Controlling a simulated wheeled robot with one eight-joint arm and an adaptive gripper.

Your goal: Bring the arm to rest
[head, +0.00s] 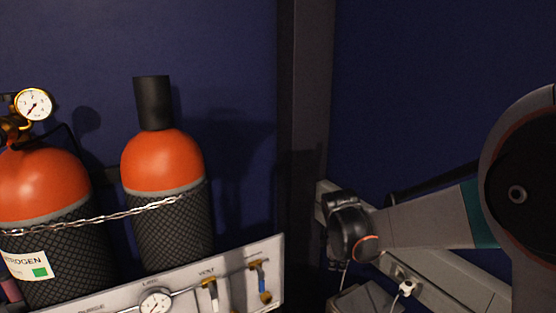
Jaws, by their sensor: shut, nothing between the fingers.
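My arm shows at the right of the head view, with a large round dark joint at the right edge. A grey tapered link (430,222) with a teal band runs left from it to a smaller dark joint (350,232) with an orange ring. The arm stands apart from the gas cylinders on the left. No gripper fingers can be made out, and the far end of the arm is not visible.
Two orange-topped cylinders, one with a black cap (162,165) and one with a gauge (40,185), stand chained at left. A white panel (190,300) with valves and a gauge (155,302) is in front. A dark post (303,100) and pale rail (440,285) are near my arm.

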